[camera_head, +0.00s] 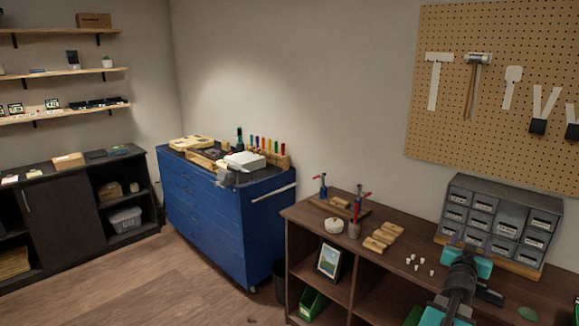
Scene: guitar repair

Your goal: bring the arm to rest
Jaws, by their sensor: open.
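My gripper (469,241) is at the lower right, at the end of my black and teal arm. It is over the right part of the brown wooden bench (405,247), in front of the grey drawer cabinet (505,212). Its two fingers stand apart and I see nothing between them. I cannot tell how far the fingertips are from the drawers. My arm hides part of the bench top.
Small white pieces (420,266) lie just left of my arm. Wooden blocks (383,237), a round white container (333,225) and red-handled clamps (356,208) are farther left. A pegboard (490,135) hangs behind. A blue drawer cabinet (212,222) stands left, with open floor before it.

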